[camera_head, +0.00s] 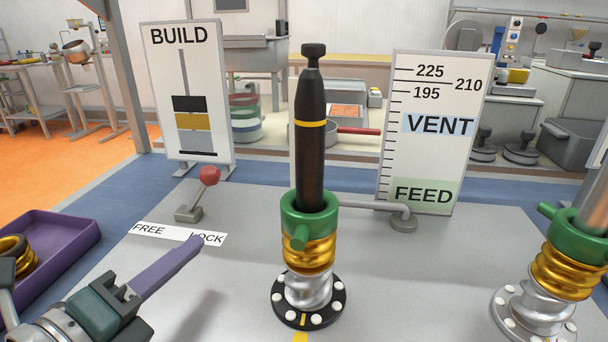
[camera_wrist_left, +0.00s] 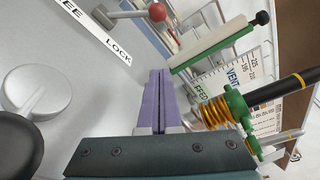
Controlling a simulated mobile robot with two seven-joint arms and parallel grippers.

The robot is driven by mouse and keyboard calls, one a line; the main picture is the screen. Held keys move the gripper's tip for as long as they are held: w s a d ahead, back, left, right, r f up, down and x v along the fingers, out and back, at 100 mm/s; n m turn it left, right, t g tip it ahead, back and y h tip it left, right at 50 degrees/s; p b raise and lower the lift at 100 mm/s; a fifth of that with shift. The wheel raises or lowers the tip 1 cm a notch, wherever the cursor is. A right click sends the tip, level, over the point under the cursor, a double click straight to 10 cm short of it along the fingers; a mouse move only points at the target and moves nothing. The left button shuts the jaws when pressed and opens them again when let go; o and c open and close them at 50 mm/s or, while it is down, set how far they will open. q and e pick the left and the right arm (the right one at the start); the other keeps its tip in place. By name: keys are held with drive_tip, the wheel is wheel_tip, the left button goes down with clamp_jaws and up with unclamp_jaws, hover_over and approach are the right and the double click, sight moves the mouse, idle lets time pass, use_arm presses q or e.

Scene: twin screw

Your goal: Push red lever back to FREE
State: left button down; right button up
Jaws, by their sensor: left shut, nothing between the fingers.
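The red lever (camera_head: 209,176) stands on a small grey base behind the FREE/LOCK label strip (camera_head: 180,233). Its red ball knob leans right, toward the LOCK side. In the wrist view the knob (camera_wrist_left: 157,12) is at the top, just beyond my fingertips. My left gripper (camera_head: 196,241) has long purple fingers pressed together with nothing between them. Its tips are over the LOCK end of the strip, in front of the lever and apart from the knob. The fingers also show in the wrist view (camera_wrist_left: 160,73). My right gripper is not in view.
A black column with a green collar (camera_head: 310,215) stands right of the lever. A second green-and-gold fitting (camera_head: 565,265) is at the right. A purple tray (camera_head: 75,238) with gold rings is at the left. BUILD (camera_head: 187,60) and VENT/FEED (camera_head: 430,155) boards stand behind.

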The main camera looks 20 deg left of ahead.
sight(199, 192)
use_arm(q)
drive_tip(key=w, duration=0.6)
drive_tip(key=w+f, duration=0.1)
drive_tip(key=w, duration=0.2)
drive_tip(key=shift+a, duration=0.2)
drive_tip(key=shift+w+a+r+p, duration=0.15)
drive_tip(key=shift+a+r+p, duration=0.15)
drive_tip(key=shift+a, duration=0.25)
drive_tip(key=shift+w+a+r+p, duration=0.1)
drive_tip(key=shift+a+r+p, duration=0.1)
drive_tip(key=shift+a+r, duration=0.3)
drive_tip(key=shift+w+a+r, duration=0.15)
drive_tip(key=shift+w+a, duration=0.05)
drive_tip(key=shift+a, duration=0.4)
